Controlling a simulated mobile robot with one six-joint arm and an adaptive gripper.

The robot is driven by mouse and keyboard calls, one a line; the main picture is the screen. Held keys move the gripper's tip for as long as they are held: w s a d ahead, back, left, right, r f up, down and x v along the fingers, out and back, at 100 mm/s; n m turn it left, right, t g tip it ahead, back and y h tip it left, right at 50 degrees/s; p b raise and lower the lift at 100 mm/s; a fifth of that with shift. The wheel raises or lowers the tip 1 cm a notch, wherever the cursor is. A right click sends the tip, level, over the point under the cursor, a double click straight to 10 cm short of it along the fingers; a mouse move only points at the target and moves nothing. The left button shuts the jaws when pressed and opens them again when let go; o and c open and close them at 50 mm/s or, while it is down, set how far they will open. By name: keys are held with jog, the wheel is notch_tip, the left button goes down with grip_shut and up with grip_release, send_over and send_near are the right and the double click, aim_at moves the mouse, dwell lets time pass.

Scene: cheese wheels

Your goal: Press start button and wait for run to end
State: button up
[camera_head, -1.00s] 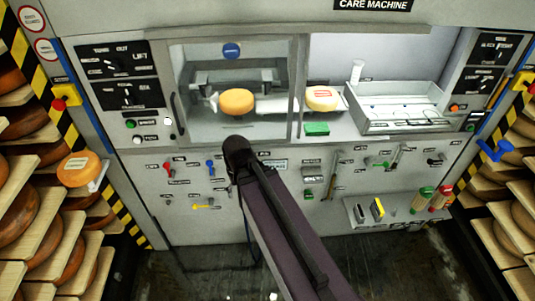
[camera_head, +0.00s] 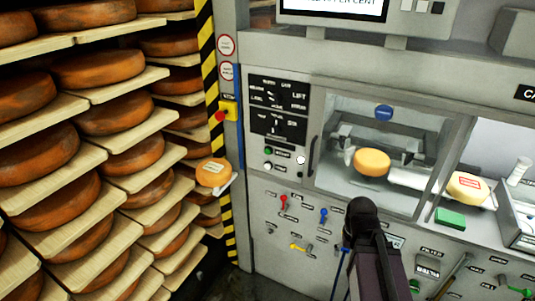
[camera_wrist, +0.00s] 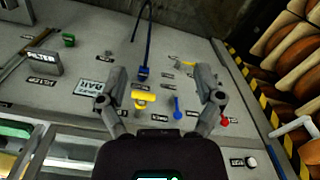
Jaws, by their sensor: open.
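The care machine's control panel (camera_head: 278,125) is at the upper left of the machine front in the head view. Below its black plates are a small green button (camera_head: 268,151) and a white button (camera_head: 268,167), with another white knob (camera_head: 300,160) to the right. Their labels are too small to read, so I cannot tell which is the start button. My gripper (camera_wrist: 162,76) is open and empty in the wrist view, its fingers spread before the grey lower front. A white round button (camera_wrist: 252,161) shows at lower right there. The head view shows my arm, but not the fingers.
A cheese wheel (camera_head: 371,162) sits behind the machine's window; another (camera_head: 467,187) lies to its right. A red emergency button (camera_head: 220,116) is on a yellow box at left. Blue (camera_wrist: 177,108), red (camera_wrist: 225,121) and yellow (camera_wrist: 143,95) handles stick out near my fingers. Cheese shelves (camera_head: 78,152) stand left.

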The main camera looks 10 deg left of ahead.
grip_shut()
dwell(1.4)
